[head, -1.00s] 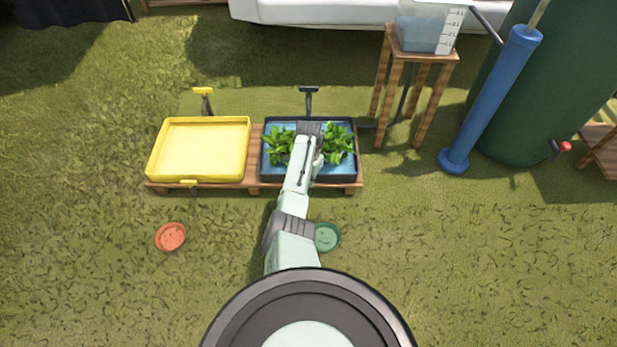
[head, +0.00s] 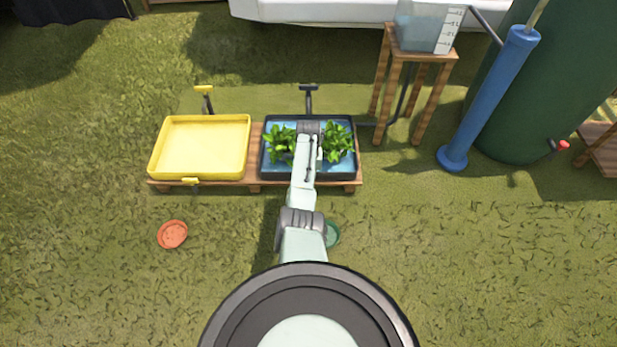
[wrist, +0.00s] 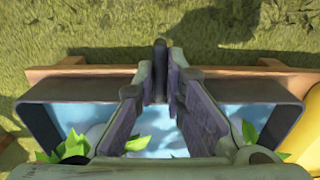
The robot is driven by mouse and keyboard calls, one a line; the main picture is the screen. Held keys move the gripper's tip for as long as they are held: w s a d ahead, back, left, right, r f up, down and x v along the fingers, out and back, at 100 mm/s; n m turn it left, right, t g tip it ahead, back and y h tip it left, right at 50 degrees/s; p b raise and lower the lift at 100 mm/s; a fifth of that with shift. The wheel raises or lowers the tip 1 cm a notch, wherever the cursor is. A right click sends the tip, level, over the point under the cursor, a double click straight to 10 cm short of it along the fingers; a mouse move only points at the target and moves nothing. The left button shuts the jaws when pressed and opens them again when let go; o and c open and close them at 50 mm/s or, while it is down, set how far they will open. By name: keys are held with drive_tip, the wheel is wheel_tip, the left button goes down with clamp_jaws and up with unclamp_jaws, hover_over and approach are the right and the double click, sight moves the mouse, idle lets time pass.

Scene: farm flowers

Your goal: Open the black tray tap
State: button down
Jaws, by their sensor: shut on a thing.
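The black tray (head: 355,165) holds blue water and leafy green plants (head: 338,143) in the head view. Its dark rim also shows in the wrist view (wrist: 80,88). A slim black tap handle (wrist: 160,50) stands at the tray edge at the top middle of the wrist view. My gripper (wrist: 161,75) is shut on this handle, one finger on each side. In the head view my arm covers the tray's middle and near edge, hiding the fingertips and this tap. Another black T-shaped handle (head: 308,88) stands behind the tray.
A yellow tray (head: 200,146) with a yellow tap (head: 190,181) sits to the left on the same wooden stand (head: 255,184). A wooden stool (head: 424,57) with a water container and a blue pump (head: 490,95) stand right. A red dish (head: 172,234) and partly hidden green dish (head: 332,234) lie on the grass.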

idle(0.4)
drive_tip(key=c, duration=1.7)
unclamp_jaws()
drive_tip(key=shift+o, duration=0.2)
wheel_tip(320, 180, up, 12)
